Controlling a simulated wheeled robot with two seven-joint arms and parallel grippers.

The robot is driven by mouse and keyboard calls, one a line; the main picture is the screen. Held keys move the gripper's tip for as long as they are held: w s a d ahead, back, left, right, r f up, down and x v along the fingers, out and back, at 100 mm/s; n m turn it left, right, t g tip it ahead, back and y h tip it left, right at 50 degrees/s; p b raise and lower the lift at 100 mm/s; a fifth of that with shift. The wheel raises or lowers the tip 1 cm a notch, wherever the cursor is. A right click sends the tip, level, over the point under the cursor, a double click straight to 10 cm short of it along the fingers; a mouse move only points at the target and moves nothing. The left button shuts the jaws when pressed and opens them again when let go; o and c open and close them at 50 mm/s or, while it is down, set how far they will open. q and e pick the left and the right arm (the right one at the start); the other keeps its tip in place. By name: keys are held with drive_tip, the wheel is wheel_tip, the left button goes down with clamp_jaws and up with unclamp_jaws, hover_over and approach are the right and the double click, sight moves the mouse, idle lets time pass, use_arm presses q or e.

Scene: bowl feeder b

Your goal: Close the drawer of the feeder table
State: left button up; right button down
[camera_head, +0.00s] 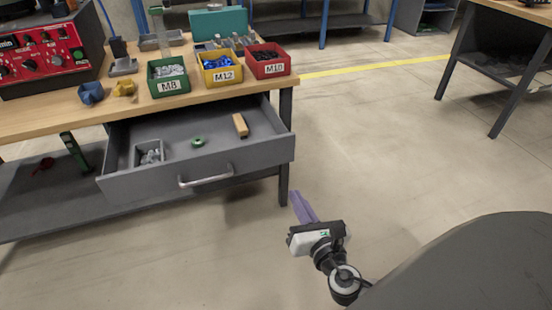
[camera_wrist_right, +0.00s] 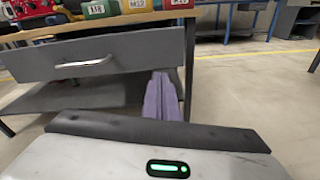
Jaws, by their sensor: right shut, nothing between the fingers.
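The grey drawer (camera_head: 230,168) of the feeder table (camera_head: 40,116) is pulled out, with a silver bar handle (camera_head: 205,177) on its front. Inside lie a green ring (camera_head: 198,142), a wooden block (camera_head: 240,125) and a small box of metal parts (camera_head: 150,153). My right gripper (camera_head: 302,206), with purple fingers shut and empty, is in front of the drawer's right end, apart from it. In the right wrist view the drawer front (camera_wrist_right: 130,55) and handle (camera_wrist_right: 84,62) are ahead and to the left of the fingers (camera_wrist_right: 161,97). My left gripper is not in view.
Green M8 (camera_head: 168,86), yellow M12 (camera_head: 223,76) and red M10 (camera_head: 268,68) bins stand on the tabletop above the drawer. A red control box (camera_head: 38,55) is at the left. A dark table leg (camera_head: 284,150) stands beside the drawer. The floor right of it is clear.

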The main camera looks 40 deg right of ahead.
sight(272, 147)
drive_tip(key=w+d+r+n, duration=0.1)
drive_tip(key=w, duration=0.4)
drive_tip(key=w+d+n+t, duration=0.1)
drive_tip(key=w, duration=0.3)
drive_tip(key=w+d+r+n+b, duration=0.1)
drive_tip(key=w+d, duration=0.1)
drive_tip(key=w, duration=0.3)
drive_tip(key=shift+w+r+t, duration=0.3)
drive_tip(key=shift+d, duration=0.1)
